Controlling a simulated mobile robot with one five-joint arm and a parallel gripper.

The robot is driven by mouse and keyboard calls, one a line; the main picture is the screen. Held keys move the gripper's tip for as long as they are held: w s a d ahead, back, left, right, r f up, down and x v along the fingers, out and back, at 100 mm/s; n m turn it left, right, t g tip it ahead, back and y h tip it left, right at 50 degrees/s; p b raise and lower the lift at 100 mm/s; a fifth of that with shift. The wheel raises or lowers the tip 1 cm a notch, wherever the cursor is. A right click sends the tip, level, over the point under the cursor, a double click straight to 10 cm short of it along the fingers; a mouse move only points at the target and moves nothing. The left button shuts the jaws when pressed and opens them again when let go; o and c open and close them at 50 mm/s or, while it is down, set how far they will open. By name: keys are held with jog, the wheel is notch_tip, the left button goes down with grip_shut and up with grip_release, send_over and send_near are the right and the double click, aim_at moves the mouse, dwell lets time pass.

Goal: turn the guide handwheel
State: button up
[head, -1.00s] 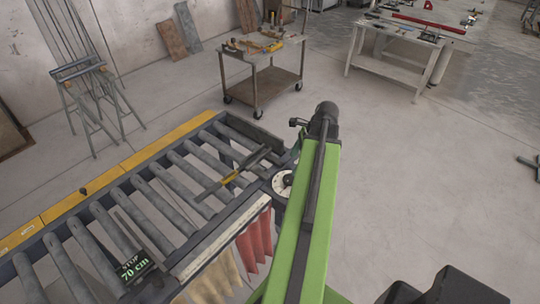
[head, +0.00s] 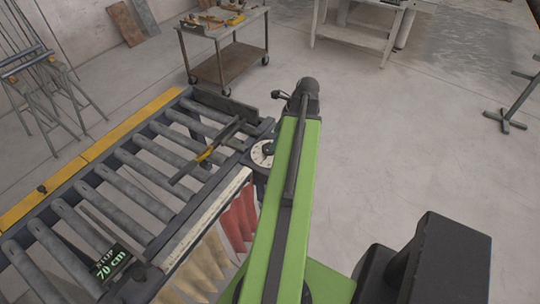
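A small round wheel with a white marked face (head: 262,153) sits at the right end of the roller table, beside the green beam. It looks like the guide handwheel, but its rim is partly hidden and I cannot tell for sure. A black lever with a round knob (head: 279,95) sticks out left near the beam's far end. A dark guide bar with a yellow part (head: 205,155) lies across the rollers. My gripper cannot be seen in the head view, so its distance from the wheel does not show.
The roller table (head: 100,150) fills the left, with a display reading 70 cm (head: 111,266). A green beam (head: 290,215) and a black block (head: 440,262) stand at the front right. Red strips (head: 238,222) hang below the table.

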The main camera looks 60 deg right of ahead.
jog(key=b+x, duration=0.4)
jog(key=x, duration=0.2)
